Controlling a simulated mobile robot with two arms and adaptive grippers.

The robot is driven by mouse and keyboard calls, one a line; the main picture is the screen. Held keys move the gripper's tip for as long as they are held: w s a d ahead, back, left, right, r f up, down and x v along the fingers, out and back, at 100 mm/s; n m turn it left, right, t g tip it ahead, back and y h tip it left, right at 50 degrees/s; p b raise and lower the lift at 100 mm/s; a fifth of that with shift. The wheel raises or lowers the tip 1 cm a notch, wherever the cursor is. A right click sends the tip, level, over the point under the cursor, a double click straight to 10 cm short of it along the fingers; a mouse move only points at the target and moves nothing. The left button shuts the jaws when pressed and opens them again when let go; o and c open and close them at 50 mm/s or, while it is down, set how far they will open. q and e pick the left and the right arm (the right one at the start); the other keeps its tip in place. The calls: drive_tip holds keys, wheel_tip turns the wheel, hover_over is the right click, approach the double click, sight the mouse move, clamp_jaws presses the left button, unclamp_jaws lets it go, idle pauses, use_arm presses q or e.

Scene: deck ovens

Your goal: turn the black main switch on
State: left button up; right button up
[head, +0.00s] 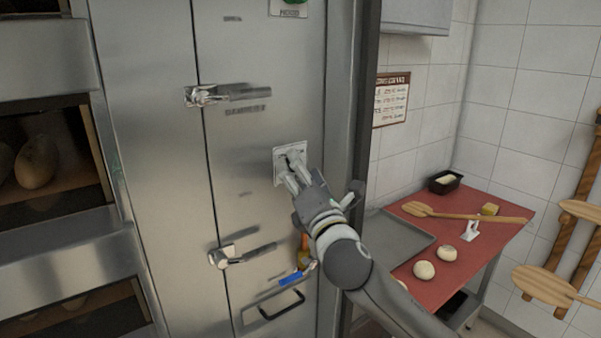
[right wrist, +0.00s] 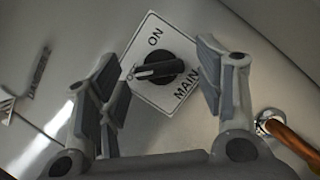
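The black main switch (right wrist: 158,70) is a round knob on a white plate (right wrist: 150,30) marked ON, OFF and MAIN. The white line on its grip bar points toward the OFF label. In the head view the plate (head: 280,155) is on the steel cabinet front, and the knob is largely hidden by my right gripper (head: 293,178). In the right wrist view my right gripper (right wrist: 160,66) is open, its fingers on either side of the knob with space between. I cannot tell how far the fingertips are from the panel. My left gripper is not in view.
Latch handles (head: 228,94) (head: 245,254) stick out left of the switch. An orange-brown handle (right wrist: 290,138) is close to my right gripper. A blue-marked piece (head: 292,278) and a black pull handle (head: 282,305) are below. A red-topped table (head: 505,212) with dough stands at right.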

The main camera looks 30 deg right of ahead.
drive_tip(key=c, duration=0.9)
drive_tip(key=m+g+p, duration=0.2)
drive_tip(key=m+p, duration=0.2)
drive_tip(key=m, duration=0.1)
drive_tip(key=m+g+p, duration=0.2)
drive_tip(key=m+p, duration=0.2)
drive_tip(key=m, duration=0.2)
drive_tip(key=r+m+g+p, duration=0.1)
drive_tip(key=m+g+p, duration=0.1)
drive_tip(key=m+p, duration=0.2)
drive_tip(key=shift+m+y, duration=0.3)
drive_tip(key=shift+m, duration=0.7)
drive_tip(key=shift+c, duration=0.2)
drive_tip(key=o, duration=1)
drive_tip(key=shift+r, duration=0.1)
